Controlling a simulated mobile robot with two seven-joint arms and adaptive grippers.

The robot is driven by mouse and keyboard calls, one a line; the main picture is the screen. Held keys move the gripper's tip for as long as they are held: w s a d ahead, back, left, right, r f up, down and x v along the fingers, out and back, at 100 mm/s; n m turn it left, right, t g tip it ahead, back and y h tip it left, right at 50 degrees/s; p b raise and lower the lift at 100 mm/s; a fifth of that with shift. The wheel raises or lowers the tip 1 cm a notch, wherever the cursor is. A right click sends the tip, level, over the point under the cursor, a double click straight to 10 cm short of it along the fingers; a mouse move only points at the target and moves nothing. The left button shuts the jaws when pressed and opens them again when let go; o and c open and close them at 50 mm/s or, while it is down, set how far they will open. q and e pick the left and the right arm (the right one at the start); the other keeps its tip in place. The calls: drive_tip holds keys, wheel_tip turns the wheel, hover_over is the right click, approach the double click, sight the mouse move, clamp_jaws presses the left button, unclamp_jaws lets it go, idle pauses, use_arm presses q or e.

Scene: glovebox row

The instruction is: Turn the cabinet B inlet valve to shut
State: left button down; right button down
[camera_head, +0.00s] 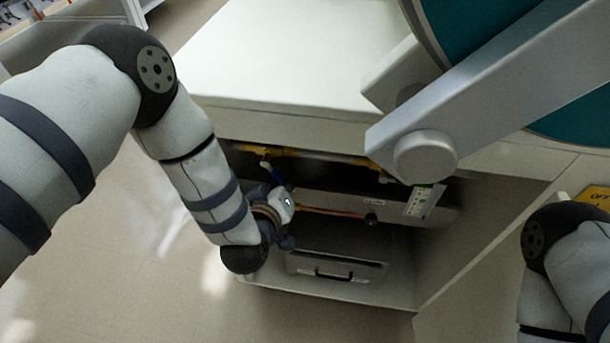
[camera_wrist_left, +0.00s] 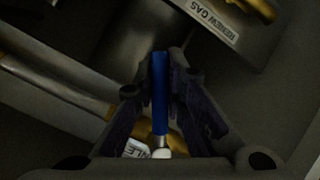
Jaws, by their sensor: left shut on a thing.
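A blue valve lever (camera_head: 270,171) hangs below a yellow pipe (camera_head: 262,150) in the open bay under the cabinet. The lever also shows in the left wrist view (camera_wrist_left: 160,92), running lengthwise between the fingers. My left gripper (camera_head: 277,184) is shut on this lever; its fingers flank it in the left wrist view (camera_wrist_left: 162,75). A white tag (camera_wrist_left: 137,149) reading "INLE", partly hidden, sits by the lever's base, next to the yellow pipe in that view. I cannot read a cabinet letter. My right gripper is out of view.
The cabinet's pale top (camera_head: 290,70) overhangs the bay. A drawer with a black handle (camera_head: 333,276) is below, and a copper-coloured tube (camera_head: 330,212) runs right of the gripper. A large grey bracket (camera_head: 480,110) blocks the upper right. Open floor (camera_head: 120,270) lies left.

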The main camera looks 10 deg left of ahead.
use_arm(q)
drive_tip(key=shift+a+f+m+y+p, duration=0.25)
drive_tip(key=shift+a+m+y+p, duration=0.1)
drive_tip(key=shift+a+m+y, duration=0.55)
drive_tip(key=shift+a+f+m+y+p, duration=0.2)
drive_tip(key=shift+a+m+y+p, duration=0.15)
drive_tip(key=shift+a+m+y, duration=0.6)
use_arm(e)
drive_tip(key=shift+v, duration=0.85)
use_arm(q)
drive_tip(key=c, duration=1.6)
unclamp_jaws()
drive_tip(key=shift+c, duration=0.2)
drive_tip(key=v, duration=1.2)
drive_tip(key=shift+s+a+f, duration=0.1)
drive_tip(key=shift+a, duration=0.05)
